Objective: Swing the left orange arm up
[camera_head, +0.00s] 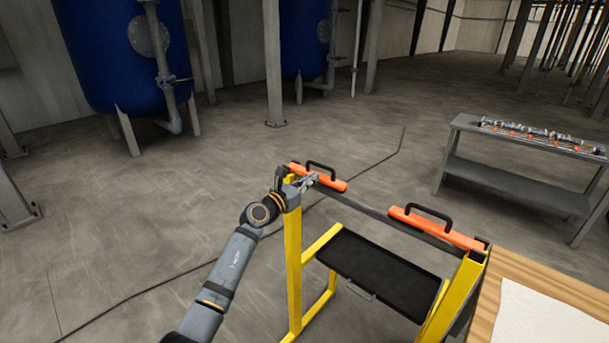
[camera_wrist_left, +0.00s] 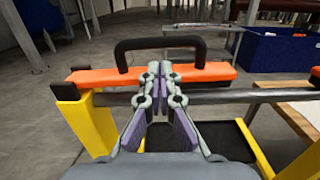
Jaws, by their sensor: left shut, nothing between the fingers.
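The left orange arm (camera_head: 327,180) lies flat along the top of the yellow frame (camera_head: 293,260), with a black handle (camera_head: 320,167) on it. My left gripper (camera_head: 308,182) is at its near side, close to the handle. In the left wrist view, the orange arm (camera_wrist_left: 215,72) and its black handle (camera_wrist_left: 160,43) stand beyond my left gripper (camera_wrist_left: 163,72), whose fingers are together with nothing between them. I cannot tell if the fingertips touch the orange arm. A right orange arm (camera_head: 435,228) with a black handle also lies flat. My right gripper is not in view.
A black tray (camera_head: 375,272) sits low inside the frame. A wooden table (camera_head: 510,270) with a white sheet stands at the right. A grey bench (camera_head: 500,180) with parts is behind. Blue tanks (camera_head: 110,50) stand at the back left. A cable crosses the floor.

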